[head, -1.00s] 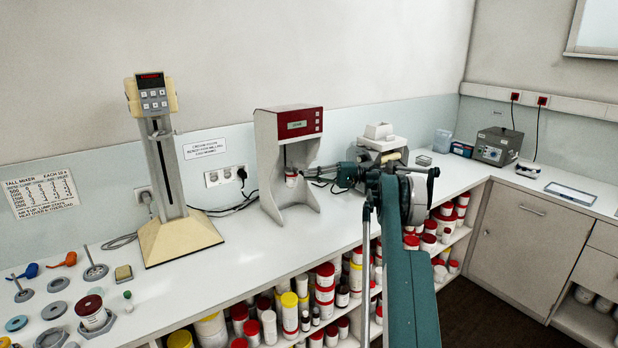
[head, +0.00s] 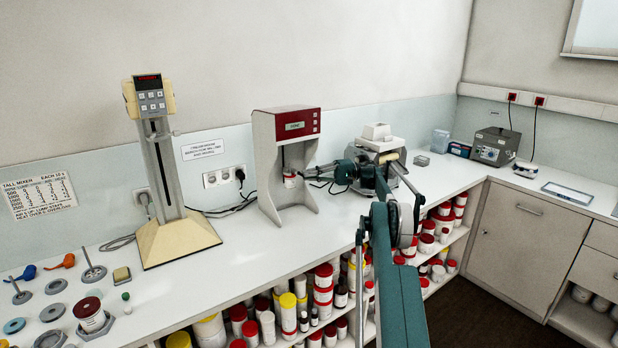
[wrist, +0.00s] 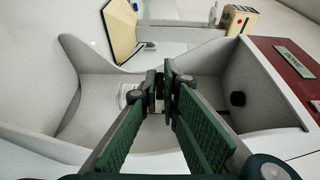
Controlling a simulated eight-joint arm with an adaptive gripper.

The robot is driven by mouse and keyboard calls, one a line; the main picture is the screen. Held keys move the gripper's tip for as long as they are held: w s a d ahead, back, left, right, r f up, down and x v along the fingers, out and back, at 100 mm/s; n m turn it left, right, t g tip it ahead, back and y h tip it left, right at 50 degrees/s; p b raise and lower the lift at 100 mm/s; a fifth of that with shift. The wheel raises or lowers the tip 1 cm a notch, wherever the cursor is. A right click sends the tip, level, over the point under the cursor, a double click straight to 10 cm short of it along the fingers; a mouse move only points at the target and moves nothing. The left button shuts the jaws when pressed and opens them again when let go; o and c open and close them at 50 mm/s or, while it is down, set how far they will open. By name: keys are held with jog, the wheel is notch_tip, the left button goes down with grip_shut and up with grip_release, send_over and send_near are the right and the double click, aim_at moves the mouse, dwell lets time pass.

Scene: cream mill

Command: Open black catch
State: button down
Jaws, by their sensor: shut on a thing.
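The red-topped mixer (head: 284,125) stands mid-bench, its grey housing open at the front. A small white container with a red band (head: 290,177) sits inside it; its pale edge also shows in the wrist view (wrist: 128,94). My gripper (head: 303,175) reaches into the opening from the right, beside the container. In the wrist view, my green fingers (wrist: 164,88) close on a small dark part, which appears to be the black catch (wrist: 158,88). The fingers hide most of it, and I cannot tell its exact position.
The mixer's grey side walls stand close around my fingers. A tall cream mixer (head: 182,238) stands at left, with loose parts and a jar (head: 92,316) nearby. A white-topped machine (head: 378,140) is behind my arm. The bench (head: 240,262) in front is clear.

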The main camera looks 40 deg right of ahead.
dwell(0.3)
jog(key=c, duration=2.6)
grip_release()
jog(key=v, duration=0.7)
jog(key=shift+d, duration=0.2)
